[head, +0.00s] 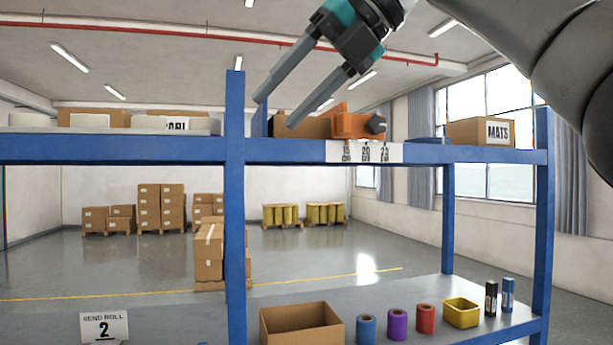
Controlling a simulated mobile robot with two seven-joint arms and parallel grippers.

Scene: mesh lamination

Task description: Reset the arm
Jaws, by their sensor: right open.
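My right gripper (277,112) is at the top middle of the head view, raised in front of the upper shelf. Its two long grey fingers point down and to the left and stand apart, with nothing between them. Its arm comes in from the upper right corner. The fingertips show close to the blue upright and in front of the things on the upper shelf; I cannot tell the exact gap. My left gripper is out of view.
A blue shelf rack (236,200) stands ahead. Its upper level holds an orange tool (352,124) and a MATS box (480,132). Below are an open carton (302,325), blue (366,328), purple (397,324) and red (426,318) rolls, and a yellow bin (461,312).

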